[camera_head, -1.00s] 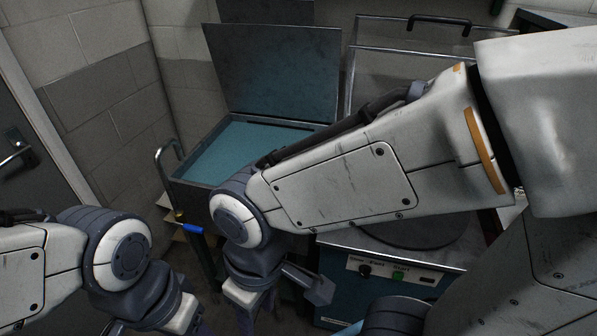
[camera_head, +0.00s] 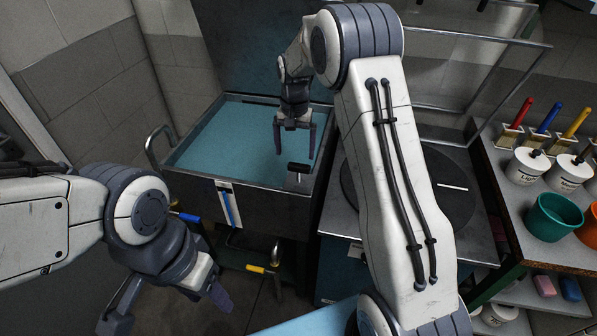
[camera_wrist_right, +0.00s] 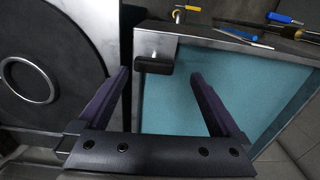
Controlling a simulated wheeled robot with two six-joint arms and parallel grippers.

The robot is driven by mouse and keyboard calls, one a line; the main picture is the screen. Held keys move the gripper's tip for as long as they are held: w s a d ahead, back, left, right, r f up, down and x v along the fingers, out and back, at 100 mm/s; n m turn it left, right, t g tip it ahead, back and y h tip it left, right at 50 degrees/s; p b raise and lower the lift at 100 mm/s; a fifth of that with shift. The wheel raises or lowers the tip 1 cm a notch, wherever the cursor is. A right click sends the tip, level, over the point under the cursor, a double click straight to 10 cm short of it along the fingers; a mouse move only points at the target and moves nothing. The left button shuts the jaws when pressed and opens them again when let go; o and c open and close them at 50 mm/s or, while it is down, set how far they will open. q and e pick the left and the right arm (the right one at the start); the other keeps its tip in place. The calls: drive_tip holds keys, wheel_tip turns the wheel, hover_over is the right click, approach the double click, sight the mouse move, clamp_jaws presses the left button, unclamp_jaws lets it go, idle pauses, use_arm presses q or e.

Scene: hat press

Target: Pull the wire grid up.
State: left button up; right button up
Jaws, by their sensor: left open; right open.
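No wire grid can be made out; the teal surface in the open dark metal tank (camera_head: 262,197) shows no mesh. A black grip on a short metal stem (camera_head: 298,168) stands at the tank's front right corner; it also shows in the right wrist view (camera_wrist_right: 153,66). My right gripper (camera_head: 295,150) is open and empty, pointing down over the tank, just behind the black grip. In the right wrist view the black grip appears between my right fingertips (camera_wrist_right: 160,75), with no clear contact. My left gripper (camera_head: 166,304) is open and empty, low at the left, in front of the tank.
The tank's raised lid (camera_head: 240,50) stands behind it. A press with a round dark plate (camera_head: 450,190) is to the right, partly behind my right arm. A shelf with brushes, white jars (camera_head: 527,165) and a green cup (camera_head: 553,217) is further right. A curved pipe (camera_head: 152,145) rises at the tank's left.

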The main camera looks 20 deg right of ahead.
sight(299, 174)
drive_tip(key=shift+w+d+f, duration=0.3)
drive_tip(key=shift+d+f, duration=0.15)
drive_tip(key=shift+d, duration=0.2)
drive_tip(key=shift+d+f, duration=0.1)
drive_tip(key=shift+f, duration=0.25)
wheel_tip(299, 174, down, 10)
drive_tip(key=shift+r+p, duration=0.2)
drive_tip(key=shift+p, duration=0.65)
